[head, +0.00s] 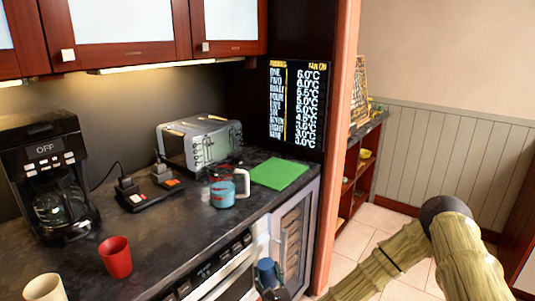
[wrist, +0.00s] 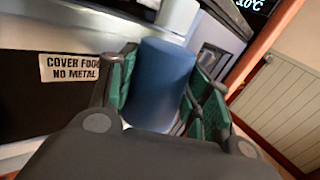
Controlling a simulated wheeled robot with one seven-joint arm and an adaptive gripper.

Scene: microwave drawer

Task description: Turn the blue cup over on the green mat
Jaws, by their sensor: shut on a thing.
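The blue cup (wrist: 160,80) is held between the green-padded fingers of my gripper (wrist: 162,95) in the wrist view. In the head view the cup (head: 267,268) and my gripper (head: 270,278) are small, at the bottom centre, in front of the counter and apart from the mat. Which end of the cup is its mouth is not clear. The green mat (head: 279,173) lies flat and empty on the counter at its right end, farther back than my gripper.
A blue and white mug (head: 222,190) stands just left of the mat. A toaster (head: 200,143), black device (head: 148,190), coffee maker (head: 52,180), red cup (head: 116,257) and cream cup (head: 45,287) occupy the counter (head: 180,232). An oven front lies below its edge.

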